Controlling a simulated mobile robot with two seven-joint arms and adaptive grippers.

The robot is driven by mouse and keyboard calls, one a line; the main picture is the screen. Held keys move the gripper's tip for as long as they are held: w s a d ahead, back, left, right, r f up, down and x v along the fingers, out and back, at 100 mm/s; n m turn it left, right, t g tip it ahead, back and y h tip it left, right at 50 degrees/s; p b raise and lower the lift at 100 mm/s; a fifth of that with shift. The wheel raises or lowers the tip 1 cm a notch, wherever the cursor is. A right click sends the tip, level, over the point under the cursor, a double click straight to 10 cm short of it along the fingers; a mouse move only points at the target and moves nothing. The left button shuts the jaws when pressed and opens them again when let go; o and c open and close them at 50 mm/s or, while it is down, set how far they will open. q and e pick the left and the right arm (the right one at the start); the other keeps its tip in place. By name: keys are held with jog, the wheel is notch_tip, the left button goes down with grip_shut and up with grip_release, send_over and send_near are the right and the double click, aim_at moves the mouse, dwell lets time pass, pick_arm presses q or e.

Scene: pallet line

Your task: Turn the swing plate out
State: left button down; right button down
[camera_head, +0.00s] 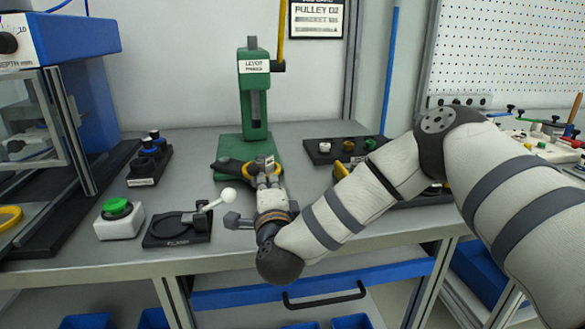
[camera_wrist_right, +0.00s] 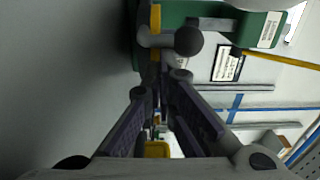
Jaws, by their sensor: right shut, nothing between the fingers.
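The green lever press (camera_head: 254,100) stands upright on its green base on the bench. A dark plate with a yellow ring (camera_head: 232,167) sits low at the front of the press; it looks like the swing plate, and my gripper hides part of it. My right gripper (camera_head: 267,168) is at the right part of this plate, shut with nothing between its fingers. The right wrist view shows the fingers (camera_wrist_right: 160,82) pointing at the press (camera_wrist_right: 205,14), close to a dark round knob (camera_wrist_right: 188,40). I cannot tell whether they touch the plate. My left gripper is not in view.
A black clamp fixture (camera_head: 178,228) with a white ball lever and a green button box (camera_head: 118,218) stand left of my right gripper. A blue machine (camera_head: 85,40) borders the left side.

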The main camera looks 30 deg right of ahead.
jog(key=shift+s+a, duration=0.15)
jog(key=shift+a, duration=1.25)
jog(key=v, duration=1)
jog(key=shift+s+a, duration=0.3)
jog(key=shift+a, duration=0.05)
jog(key=shift+s+a, duration=0.1)
jog(key=shift+s, duration=0.6)
